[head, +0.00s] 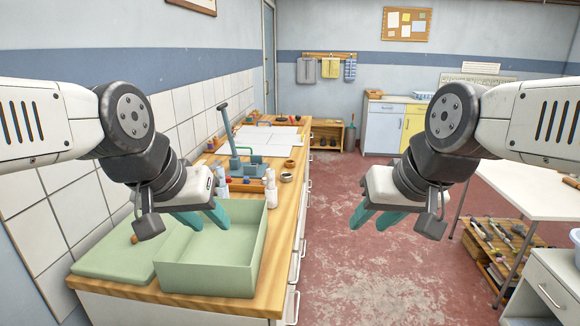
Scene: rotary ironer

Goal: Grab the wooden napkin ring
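A small brown wooden-looking ring (289,164) stands on the wooden counter (290,205), past the green box; it may be the napkin ring, but it is too small to be sure. A darker, greyish ring-like piece (286,177) is just nearer than it. My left gripper (210,226) is open and empty, with teal fingers over the pale green open box (208,278), nearer than the rings and to their left. My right gripper (367,227) is open and empty above the red floor, right of the counter and well apart from the rings.
A green lid or board (115,262) with a small orange-brown piece (134,238) lies left of the box. White bottles (271,190) and a blue lever press (240,165) stand near the rings. A white table (530,190) is at right. The floor between is clear.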

